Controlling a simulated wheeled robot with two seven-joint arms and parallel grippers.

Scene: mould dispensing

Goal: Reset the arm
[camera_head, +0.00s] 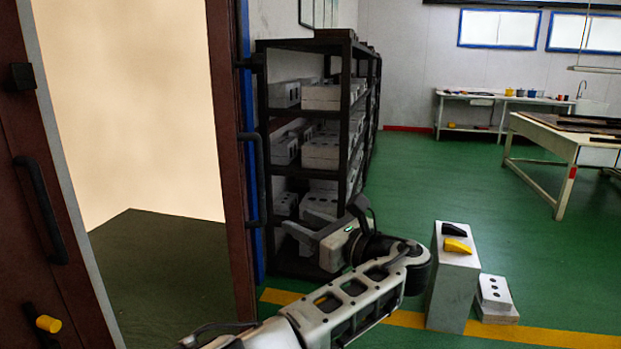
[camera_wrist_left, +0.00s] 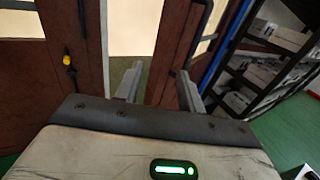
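My left arm (camera_head: 345,305) reaches in from the bottom of the head view and bends back at the elbow. My left gripper (camera_head: 298,233) is raised in front of the dark shelf rack and points left toward the doorway. In the left wrist view its two fingers (camera_wrist_left: 160,88) stand apart with nothing between them, so it is open and empty. Beyond the fingers are the brown doors, the left door leaf (camera_wrist_left: 75,40) and the right one (camera_wrist_left: 178,45), with a pale gap between. My right gripper is in neither view.
The shelf rack (camera_head: 346,120) holds pale mould blocks. A grey pedestal (camera_head: 452,290) with a black and a yellow piece (camera_head: 457,246) stands right of my elbow, beside low blocks (camera_head: 495,292). The left door has a yellow knob (camera_head: 48,323). Green floor is clear toward the tables (camera_head: 545,135).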

